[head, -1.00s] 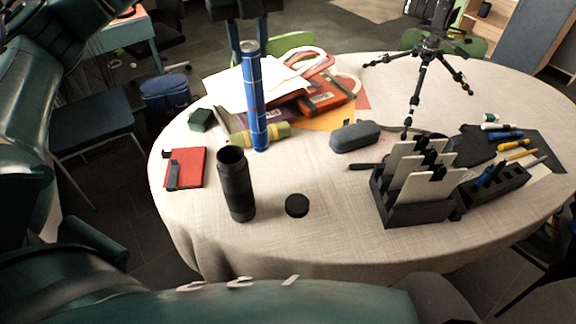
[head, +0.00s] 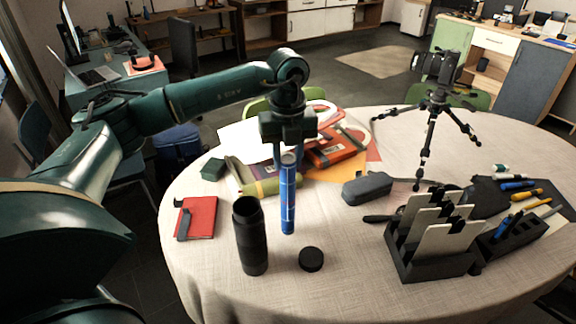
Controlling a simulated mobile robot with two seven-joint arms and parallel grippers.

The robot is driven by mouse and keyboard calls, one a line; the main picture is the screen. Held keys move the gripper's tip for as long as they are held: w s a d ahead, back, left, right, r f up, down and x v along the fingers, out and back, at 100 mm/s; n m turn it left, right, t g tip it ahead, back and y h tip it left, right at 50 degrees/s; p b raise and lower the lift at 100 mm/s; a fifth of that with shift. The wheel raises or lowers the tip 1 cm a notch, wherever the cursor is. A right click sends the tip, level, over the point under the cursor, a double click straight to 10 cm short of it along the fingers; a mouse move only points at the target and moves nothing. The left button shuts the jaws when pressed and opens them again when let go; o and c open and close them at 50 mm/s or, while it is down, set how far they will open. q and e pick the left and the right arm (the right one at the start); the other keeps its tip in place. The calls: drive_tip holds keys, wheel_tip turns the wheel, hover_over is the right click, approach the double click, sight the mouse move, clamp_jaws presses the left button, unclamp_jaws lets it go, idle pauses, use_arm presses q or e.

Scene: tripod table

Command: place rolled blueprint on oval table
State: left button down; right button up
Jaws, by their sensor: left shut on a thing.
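The rolled blueprint (head: 288,208) is a slim blue roll, standing upright. My left gripper (head: 285,158) points down and is shut on its upper part. The blueprint's lower end is over the oval table (head: 340,225), which has a pale cloth. I cannot tell whether that end touches the cloth. An open black tube (head: 251,240) stands to the left of the blueprint and nearer me. Its round black cap (head: 311,259) lies to the right of the tube. My right gripper is not in view.
A red notebook (head: 201,217) lies at the left. Papers, an orange folder (head: 333,150) and a yellow-green roll (head: 270,188) lie behind. A grey case (head: 367,188), a tripod (head: 430,125) and a black card holder (head: 430,262) occupy the right. Bare cloth shows around the cap.

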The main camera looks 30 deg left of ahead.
use_arm(q)
drive_tip(key=shift+f, duration=1.2)
drive_tip(key=shift+f, duration=0.2)
drive_tip(key=c, duration=1.1)
unclamp_jaws()
drive_tip(key=shift+r, duration=0.1)
drive_tip(key=shift+o, duration=0.2)
